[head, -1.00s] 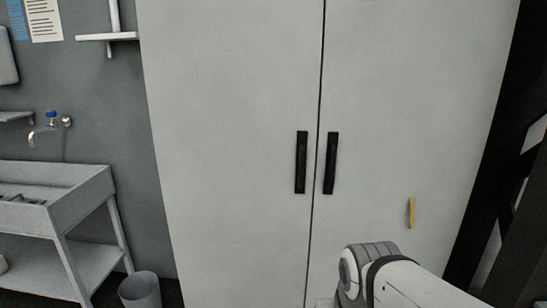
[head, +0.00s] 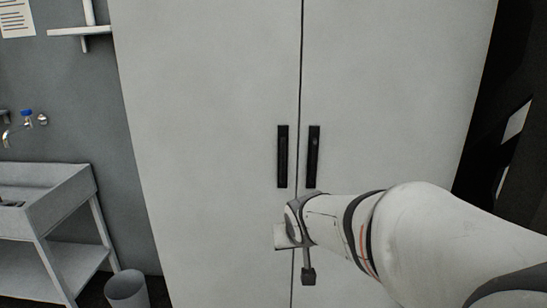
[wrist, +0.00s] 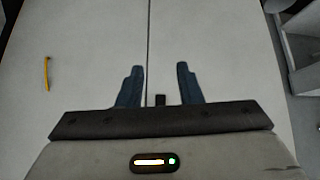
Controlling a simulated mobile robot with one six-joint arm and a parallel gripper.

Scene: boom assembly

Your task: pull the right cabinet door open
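The tall pale cabinet has two closed doors with a dark seam between them. The right cabinet door (head: 400,100) carries a black vertical handle (head: 314,156) just right of the seam. The left door (head: 200,130) has a matching handle (head: 282,156). My gripper (wrist: 160,68) is open in the wrist view, its two blue fingers apart and facing the doors across the seam. A small dark piece (wrist: 160,100) shows between the fingers; I cannot tell whether it is a handle. In the head view my arm's end is in front of the doors, below the handles.
At the left stand a grey sink bench (head: 45,220) and a bin (head: 127,290). A wall shelf (head: 80,31) is above. Dark structure (head: 500,150) borders the cabinet's right side.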

